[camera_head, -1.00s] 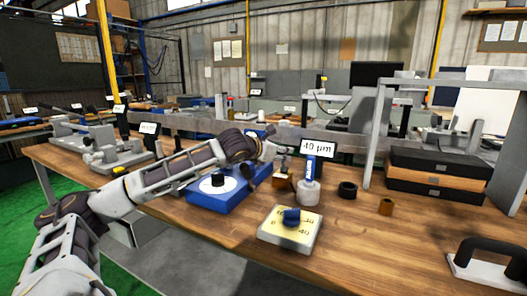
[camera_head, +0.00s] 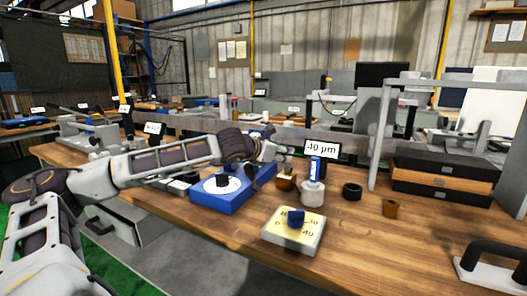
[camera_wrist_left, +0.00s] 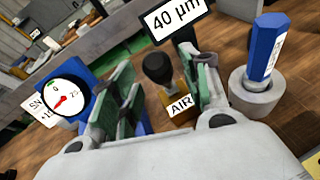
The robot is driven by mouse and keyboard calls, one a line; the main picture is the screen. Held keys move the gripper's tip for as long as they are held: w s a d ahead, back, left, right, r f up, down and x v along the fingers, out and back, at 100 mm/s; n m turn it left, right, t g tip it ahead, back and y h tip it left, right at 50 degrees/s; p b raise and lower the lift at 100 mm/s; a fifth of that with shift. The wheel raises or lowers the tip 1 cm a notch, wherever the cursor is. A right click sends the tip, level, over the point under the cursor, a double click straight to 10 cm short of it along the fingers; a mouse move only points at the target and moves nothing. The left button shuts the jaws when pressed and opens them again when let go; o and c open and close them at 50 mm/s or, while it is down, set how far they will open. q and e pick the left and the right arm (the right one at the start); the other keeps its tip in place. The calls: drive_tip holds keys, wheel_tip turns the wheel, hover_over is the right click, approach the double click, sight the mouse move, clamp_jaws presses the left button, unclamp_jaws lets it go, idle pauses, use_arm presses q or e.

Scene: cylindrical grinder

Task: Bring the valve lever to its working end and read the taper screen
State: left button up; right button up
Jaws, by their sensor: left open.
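The valve is a brass block (camera_head: 286,182) with a dark knobbed lever, in the middle of the bench in the head view. In the left wrist view the black lever knob (camera_wrist_left: 158,69) stands above the block's AIR label (camera_wrist_left: 181,106). My left gripper (camera_wrist_left: 160,82) is open, with the lever between its fingers as seen there; contact cannot be told. The taper screen (camera_head: 321,149) reads 40 µm in the head view. It also shows, tilted, in the left wrist view (camera_wrist_left: 176,20). My right gripper is not in view.
A blue-handled plug in a grey ring (camera_head: 313,190) stands right of the valve. A blue box (camera_head: 232,203) is to its left. A yellow-faced dial block (camera_head: 295,232) sits in front. A red-needle gauge (camera_wrist_left: 63,103) shows in the wrist view. Stacked cases (camera_head: 440,183) stand right.

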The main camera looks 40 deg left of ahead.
use_arm(q)
drive_tip(key=v, duration=0.9)
idle(1.1)
drive_tip(key=shift+s+f, duration=0.1)
drive_tip(key=shift+s, duration=0.05)
idle(1.3)
